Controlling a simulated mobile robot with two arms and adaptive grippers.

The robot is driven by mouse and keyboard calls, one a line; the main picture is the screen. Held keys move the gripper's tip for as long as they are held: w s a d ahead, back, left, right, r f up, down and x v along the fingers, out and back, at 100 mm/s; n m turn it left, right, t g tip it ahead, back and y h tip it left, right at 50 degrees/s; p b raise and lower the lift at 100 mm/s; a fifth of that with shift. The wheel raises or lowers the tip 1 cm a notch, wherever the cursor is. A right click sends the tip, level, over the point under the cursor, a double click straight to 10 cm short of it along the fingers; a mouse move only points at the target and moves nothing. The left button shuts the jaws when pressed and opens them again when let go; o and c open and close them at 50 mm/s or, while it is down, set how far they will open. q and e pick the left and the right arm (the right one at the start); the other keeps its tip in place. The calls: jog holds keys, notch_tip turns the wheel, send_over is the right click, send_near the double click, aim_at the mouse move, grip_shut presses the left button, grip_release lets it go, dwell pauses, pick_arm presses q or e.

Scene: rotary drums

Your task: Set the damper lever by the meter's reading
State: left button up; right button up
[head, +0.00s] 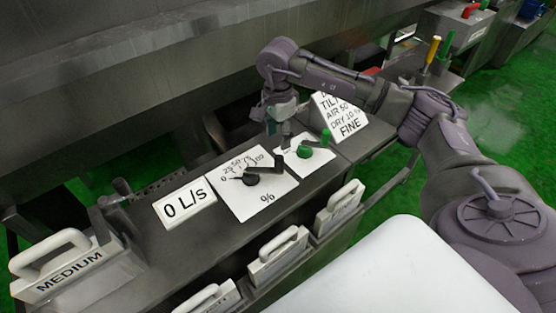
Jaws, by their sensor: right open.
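The meter (186,203) is a white plate reading "0 L/s". Right of it, a white dial plate (245,207) is marked with a scale of numbers and "%". A black lever (251,179) sits on this plate, its arm pointing right and slightly away. My right gripper (283,138) is open and empty, fingers down, just beyond the black lever's far end; whether it touches the lever I cannot tell. Right of it, a green lever (305,152) with an upright green handle sits on a second white plate. My left gripper is not in view.
White handled blocks stand along the front, one (70,265) labelled "MEDIUM". A grey metal drum housing (100,75) rises behind the bench.

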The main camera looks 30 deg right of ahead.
aim_at(278, 157)
notch_tip(278, 157, down, 11)
jog(key=shift+r+p, duration=0.1)
jog(key=shift+p, duration=1.15)
grip_shut()
